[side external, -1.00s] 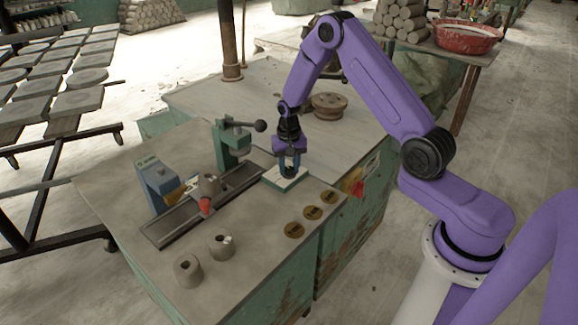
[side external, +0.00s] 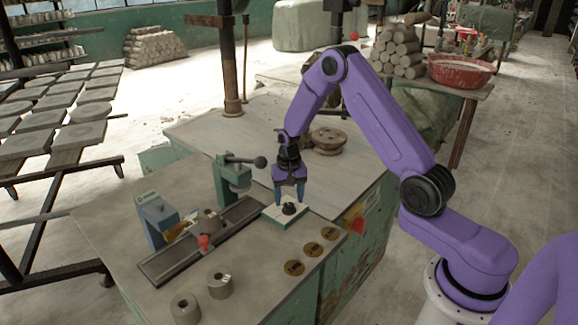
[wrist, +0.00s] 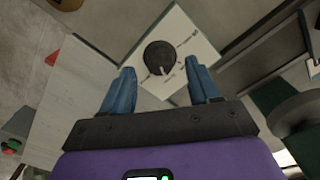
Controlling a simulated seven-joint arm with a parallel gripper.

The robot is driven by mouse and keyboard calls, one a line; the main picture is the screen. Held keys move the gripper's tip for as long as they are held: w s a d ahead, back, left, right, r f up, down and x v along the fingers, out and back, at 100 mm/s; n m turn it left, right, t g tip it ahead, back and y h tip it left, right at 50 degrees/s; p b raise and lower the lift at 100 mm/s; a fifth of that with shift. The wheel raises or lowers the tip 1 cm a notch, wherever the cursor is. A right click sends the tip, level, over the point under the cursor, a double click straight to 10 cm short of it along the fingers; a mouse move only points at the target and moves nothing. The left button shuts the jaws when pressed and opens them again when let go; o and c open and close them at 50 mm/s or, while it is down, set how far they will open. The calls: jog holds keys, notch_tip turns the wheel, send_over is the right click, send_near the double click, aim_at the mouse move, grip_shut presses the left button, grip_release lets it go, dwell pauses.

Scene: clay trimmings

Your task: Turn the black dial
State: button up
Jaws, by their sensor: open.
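The black dial (side external: 289,208) sits on a white-topped square box (side external: 272,215) with green sides, on the workbench. In the wrist view the dial (wrist: 160,57) is round, with a pale pointer mark at its lower edge, and printed marks lie around it on the white plate (wrist: 186,22). My gripper (side external: 289,197) is above the dial, with its blue fingers apart and pointing down. In the wrist view the open fingers (wrist: 162,88) stand to either side, just short of the dial, with nothing between them.
A green clamp with a ball-ended lever (side external: 238,170) stands left of the box, beside a long dark rail (side external: 165,262). Clay pieces (side external: 220,285) and several brass discs (side external: 312,249) lie nearer the front. A round wooden wheel (side external: 328,138) is behind on the grey top.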

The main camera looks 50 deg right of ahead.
aim_at(289, 205)
notch_tip(289, 205, up, 15)
dwell(0.4)
jog(key=s+a+r+n, duration=0.3)
jog(key=s+a+n, duration=0.7)
jog(key=s+a, duration=0.35)
jog(key=s+n, duration=0.9)
jog(key=s, duration=1.2)
jog(key=shift+s+a+r+n, duration=0.15)
jog(key=shift+s+r+n, duration=0.05)
jog(key=shift+r+n, duration=0.25)
